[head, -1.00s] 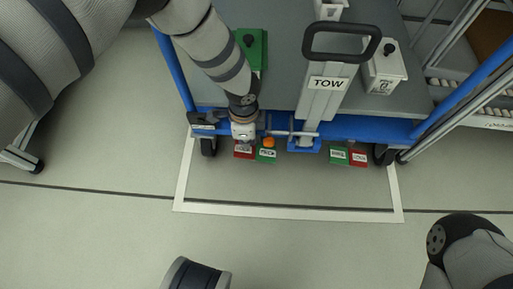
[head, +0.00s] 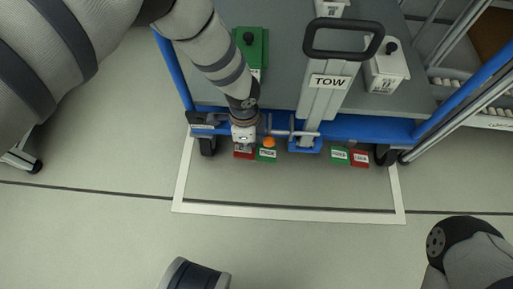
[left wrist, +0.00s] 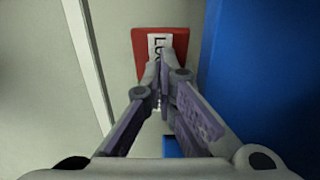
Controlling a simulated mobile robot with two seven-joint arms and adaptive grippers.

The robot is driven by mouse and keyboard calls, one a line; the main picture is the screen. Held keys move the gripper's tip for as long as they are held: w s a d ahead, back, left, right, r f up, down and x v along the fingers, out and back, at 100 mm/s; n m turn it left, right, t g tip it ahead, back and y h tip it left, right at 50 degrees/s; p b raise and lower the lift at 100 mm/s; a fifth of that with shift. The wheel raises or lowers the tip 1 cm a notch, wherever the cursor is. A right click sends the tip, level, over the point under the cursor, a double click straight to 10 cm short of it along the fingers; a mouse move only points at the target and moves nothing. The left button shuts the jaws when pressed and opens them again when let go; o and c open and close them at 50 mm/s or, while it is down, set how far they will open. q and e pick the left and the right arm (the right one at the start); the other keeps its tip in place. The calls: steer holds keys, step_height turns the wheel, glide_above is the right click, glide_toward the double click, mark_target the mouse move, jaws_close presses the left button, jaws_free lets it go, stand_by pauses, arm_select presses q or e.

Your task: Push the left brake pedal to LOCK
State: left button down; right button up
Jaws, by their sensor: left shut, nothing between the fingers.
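The left brake pedal has a red plate (head: 243,153) and a green plate (head: 266,155) side by side under the cart's front edge. My left gripper (head: 243,144) points down from above and hides part of the red plate in the head view. In the left wrist view the red plate (left wrist: 178,38) carries a white label starting with "LO", partly covered by the shut, empty fingertips (left wrist: 162,72). I cannot tell whether the tips touch the plate. My right gripper is out of view.
A second pedal pair, green (head: 340,155) and red (head: 360,158), sits at the cart's right. An orange knob (head: 268,142) is close beside my left gripper. The TOW handle (head: 329,81) stands mid-cart. The floor inside the white outline is clear in front.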

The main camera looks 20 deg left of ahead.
arm_select(q)
steer(key=shift+f+b, duration=0.3)
steer(key=shift+f, duration=0.15)
step_height(320, 180, up, 7)
steer(key=p, duration=0.4)
steer(key=shift+p, duration=0.35)
